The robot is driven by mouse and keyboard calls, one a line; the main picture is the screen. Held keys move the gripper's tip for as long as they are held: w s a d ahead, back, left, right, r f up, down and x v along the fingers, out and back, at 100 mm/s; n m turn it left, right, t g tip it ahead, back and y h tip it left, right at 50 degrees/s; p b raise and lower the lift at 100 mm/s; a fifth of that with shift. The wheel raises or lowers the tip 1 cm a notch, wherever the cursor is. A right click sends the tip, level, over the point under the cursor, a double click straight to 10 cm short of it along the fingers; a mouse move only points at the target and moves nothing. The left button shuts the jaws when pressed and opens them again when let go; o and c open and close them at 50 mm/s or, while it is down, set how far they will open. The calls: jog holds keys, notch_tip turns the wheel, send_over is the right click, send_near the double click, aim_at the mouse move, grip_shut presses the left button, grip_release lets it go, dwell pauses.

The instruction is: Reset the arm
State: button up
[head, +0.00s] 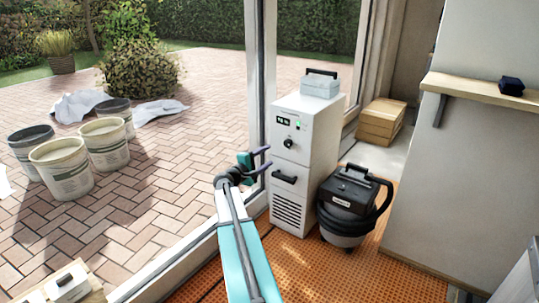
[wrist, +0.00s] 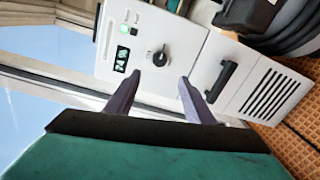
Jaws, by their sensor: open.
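My gripper (head: 266,161) is at the end of my teal arm, in front of the left side of a white machine (head: 308,150) in the head view. Its two purple-grey fingers are apart with nothing between them. In the wrist view my gripper (wrist: 158,84) faces the machine's front (wrist: 185,52), which appears turned on its side. A green display, a black dial and a black handle show on that front. The fingertips look near the panel; I cannot tell the exact gap.
A black and grey vacuum (head: 346,208) stands right of the machine on orange matting (head: 365,275). A light grey case (head: 320,86) sits on the machine. The window frame (head: 257,90) is close at the left. A wall shelf (head: 475,92) is at right. Buckets (head: 62,167) stand outside.

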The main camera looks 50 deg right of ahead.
jog(key=shift+a, duration=0.1)
dwell(0.5)
jog(key=w+a+f+n+t+y+p, duration=0.1)
jog(key=w+a+f+n+t+p, duration=0.15)
jog(key=w+a+p, duration=0.85)
jog(key=s+a+f+n+y+p, duration=0.1)
jog(key=a+f+y+p, duration=0.15)
jog(key=a, duration=0.45)
jog(key=s+a+f+y+p, duration=0.1)
jog(key=s+a+f+p, duration=0.1)
jog(key=a+f+p, duration=0.3)
jog(key=s+a+f+n+y+p, duration=0.1)
jog(key=a+f+p, duration=0.1)
jog(key=a, duration=0.6)
jog(key=s+a+f+m+g+y+p, duration=0.2)
jog(key=s+a+y+p, duration=0.1)
jog(key=s+a, duration=0.8)
jog(key=s+a+f+m+g+y+p, duration=0.2)
jog(key=s+a+f+g+y+p, duration=0.1)
jog(key=s+a, duration=0.8)
jog(key=s+a+f+m+g+y+p, duration=0.2)
jog(key=s+a+y+p, duration=0.3)
jog(key=s+a, duration=0.7)
jog(key=shift+a+f+m+g+y, duration=0.35)
jog(key=shift+a+f+g+y, duration=0.05)
jog(key=shift+a+g+y, duration=0.1)
